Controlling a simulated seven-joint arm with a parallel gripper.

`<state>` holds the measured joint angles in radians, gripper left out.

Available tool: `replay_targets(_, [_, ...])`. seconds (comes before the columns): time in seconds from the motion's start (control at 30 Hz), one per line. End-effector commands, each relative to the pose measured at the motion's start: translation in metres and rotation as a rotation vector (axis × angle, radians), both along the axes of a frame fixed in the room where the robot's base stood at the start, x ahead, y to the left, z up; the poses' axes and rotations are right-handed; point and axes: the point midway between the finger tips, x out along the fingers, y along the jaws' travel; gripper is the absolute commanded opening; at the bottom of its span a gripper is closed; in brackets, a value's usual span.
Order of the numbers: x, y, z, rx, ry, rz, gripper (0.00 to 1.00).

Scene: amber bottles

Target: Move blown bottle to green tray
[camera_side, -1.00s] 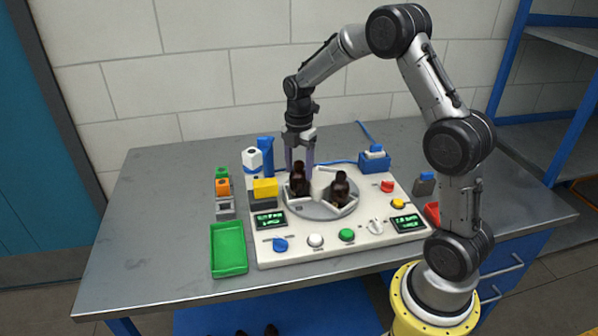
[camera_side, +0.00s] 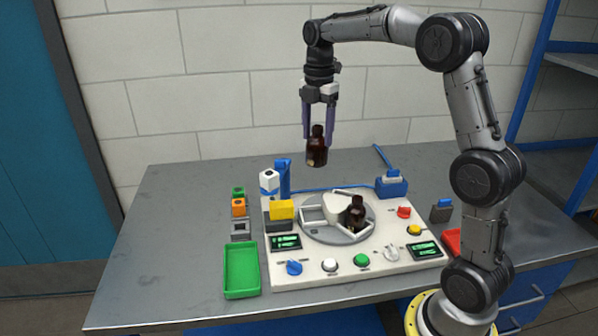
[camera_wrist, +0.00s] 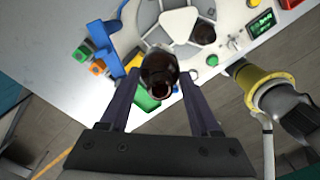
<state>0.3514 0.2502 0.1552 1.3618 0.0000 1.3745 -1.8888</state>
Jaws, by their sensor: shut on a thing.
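An amber bottle (camera_side: 317,148) hangs upright between the fingers of my gripper (camera_side: 319,130), well above the machine. My gripper is shut on it; in the wrist view this bottle (camera_wrist: 158,72) shows between the two fingers. A second amber bottle (camera_side: 356,212) stands in a slot of the round turntable (camera_side: 318,236) on the white panel. The green tray (camera_side: 241,270) lies empty on the table, left of the panel. It is partly hidden behind the held bottle in the wrist view (camera_wrist: 146,101).
The white panel (camera_side: 350,275) carries knobs and two small displays. A blue post and white sensor (camera_side: 269,182), a yellow block (camera_side: 281,210) and small coloured blocks (camera_side: 239,207) stand near the tray. A red tray (camera_side: 453,242) lies at the right, partly hidden by my arm.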

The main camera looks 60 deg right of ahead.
Motion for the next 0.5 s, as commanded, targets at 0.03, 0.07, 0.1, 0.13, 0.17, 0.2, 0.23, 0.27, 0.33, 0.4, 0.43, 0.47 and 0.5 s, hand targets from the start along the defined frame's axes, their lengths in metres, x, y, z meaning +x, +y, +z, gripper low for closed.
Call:
replay_targets(0.03, [0.0, 0.0, 0.003, -0.001, -0.002, 0.001, 0.04])
replay_targets(0.07, [0.0, 0.0, 0.003, 0.0, -0.001, 0.003, 0.04])
replay_targets(0.1, [0.001, 0.0, 0.004, -0.001, -0.004, 0.008, 0.04])
replay_targets(0.13, [0.002, -0.001, 0.004, -0.003, -0.008, 0.016, 0.04])
replay_targets(0.17, [0.003, -0.001, 0.004, -0.005, -0.015, 0.025, 0.04])
replay_targets(0.2, [0.004, -0.001, 0.001, -0.007, -0.018, 0.042, 0.04])
replay_targets(0.23, [0.004, -0.001, -0.004, -0.008, -0.019, 0.056, 0.04])
replay_targets(0.27, [0.003, -0.001, -0.009, -0.007, -0.017, 0.073, 0.04])
replay_targets(0.33, [0.001, 0.011, -0.019, -0.008, -0.019, 0.134, 0.04])
replay_targets(0.4, [-0.002, 0.028, -0.029, -0.008, -0.019, 0.205, 0.04])
replay_targets(0.43, [-0.004, 0.037, -0.034, -0.007, -0.018, 0.238, 0.04])
replay_targets(0.47, [-0.006, 0.047, -0.038, -0.008, -0.018, 0.274, 0.04])
replay_targets(0.5, [-0.009, 0.061, -0.043, -0.007, -0.017, 0.323, 0.04])
